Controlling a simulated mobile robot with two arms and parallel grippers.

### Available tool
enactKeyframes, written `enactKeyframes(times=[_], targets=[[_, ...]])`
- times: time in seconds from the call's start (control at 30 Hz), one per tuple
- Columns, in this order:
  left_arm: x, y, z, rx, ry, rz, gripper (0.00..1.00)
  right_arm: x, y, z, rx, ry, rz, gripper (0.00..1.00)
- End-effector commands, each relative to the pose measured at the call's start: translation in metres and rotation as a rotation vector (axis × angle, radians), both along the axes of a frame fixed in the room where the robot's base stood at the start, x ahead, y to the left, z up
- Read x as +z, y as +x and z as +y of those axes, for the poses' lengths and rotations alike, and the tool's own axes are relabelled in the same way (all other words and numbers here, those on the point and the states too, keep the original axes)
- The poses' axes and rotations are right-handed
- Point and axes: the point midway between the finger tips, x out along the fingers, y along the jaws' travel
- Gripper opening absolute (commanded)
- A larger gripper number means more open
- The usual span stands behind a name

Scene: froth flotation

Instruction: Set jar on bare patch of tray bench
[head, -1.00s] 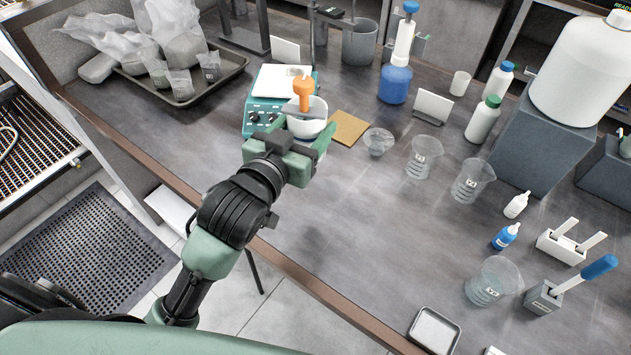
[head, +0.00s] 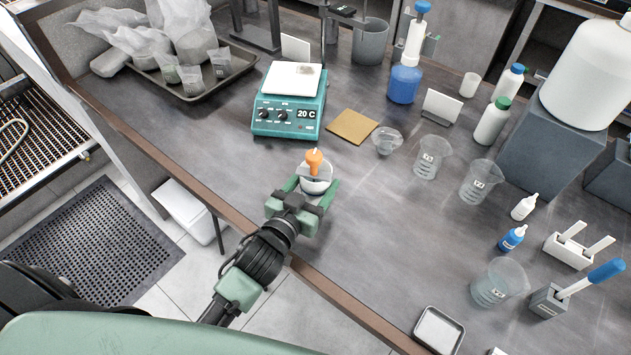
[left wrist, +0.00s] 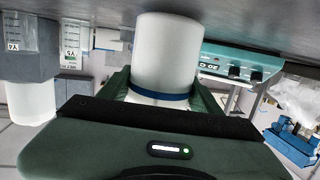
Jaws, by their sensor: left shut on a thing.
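A white jar (head: 318,184) with an orange top (head: 314,160) is in my left gripper (head: 316,190), over the near part of the grey bench, in front of the teal hotplate. In the left wrist view, the jar is a plain white cylinder (left wrist: 167,52) with a blue band, between the green fingers. Whether its base touches the bench or hangs just above it, I cannot tell. A dark tray (head: 228,82) with several small bags stands at the back left of the bench (head: 170,118). My right gripper is not in view.
The teal hotplate (head: 287,118) stands behind the jar, with a tan square mat (head: 352,126) to its right. Glass beakers (head: 432,157) and bottles (head: 492,122) stand farther right. The bench's brown front edge (head: 190,188) runs close by. Bare bench lies right of the jar.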

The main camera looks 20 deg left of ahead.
Motion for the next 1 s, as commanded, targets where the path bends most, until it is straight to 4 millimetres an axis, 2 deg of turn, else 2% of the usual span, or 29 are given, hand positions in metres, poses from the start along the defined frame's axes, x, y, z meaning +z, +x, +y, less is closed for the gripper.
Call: enactKeyframes(times=[0.37,0.4,0.47,0.83,1.0], targets=[[-0.002,0.001,0.000,-0.001,-0.002,-0.007,0.00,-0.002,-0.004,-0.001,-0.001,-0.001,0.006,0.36],[-0.005,0.000,0.000,0.000,0.000,-0.002,0.67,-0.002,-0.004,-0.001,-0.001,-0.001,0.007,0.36],[-0.004,0.000,0.000,0.000,0.000,-0.002,0.83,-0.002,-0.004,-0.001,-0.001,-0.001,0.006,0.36],[-0.001,0.000,0.000,0.000,0.000,-0.002,0.85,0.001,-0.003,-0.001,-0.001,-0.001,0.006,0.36],[-0.001,-0.021,0.003,0.000,-0.001,0.001,0.85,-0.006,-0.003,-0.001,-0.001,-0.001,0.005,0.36]])
